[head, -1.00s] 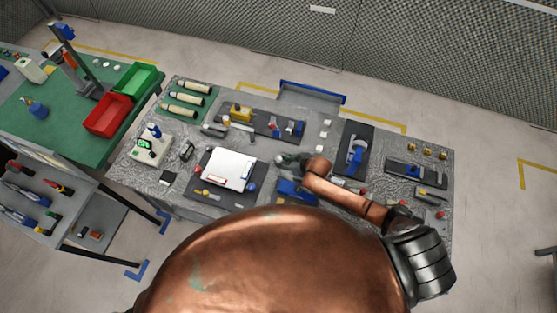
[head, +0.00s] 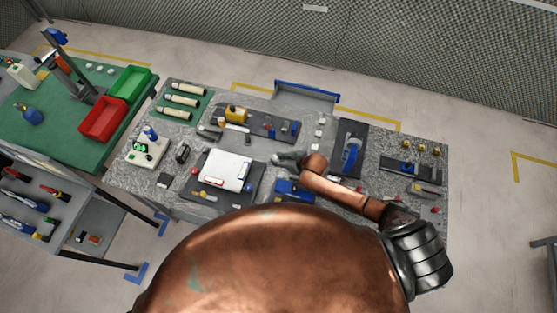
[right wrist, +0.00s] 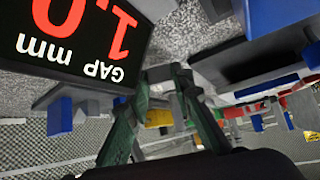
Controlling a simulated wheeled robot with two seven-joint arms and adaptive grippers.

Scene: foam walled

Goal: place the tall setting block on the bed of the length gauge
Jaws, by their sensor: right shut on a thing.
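My right gripper (head: 284,158) is over the middle of the grey bench, near the dark plate with the yellow and blue parts. In the right wrist view its two green fingers (right wrist: 165,82) are closed in on a small grey piece, which appears to be the tall setting block (right wrist: 161,75); it is mostly hidden between them. In the head view the block cannot be made out. The dark plate with a yellow part and blue end piece (head: 258,122) may be the length gauge; I cannot tell for certain. My left gripper is not in view.
A black display reading "GAP mm 1.0" (right wrist: 85,35) is close to the fingers in the wrist view. Several small white blocks (head: 318,132) stand right of the gripper, beside a dark plate with a blue fixture (head: 351,150). A white panel (head: 225,170) lies left.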

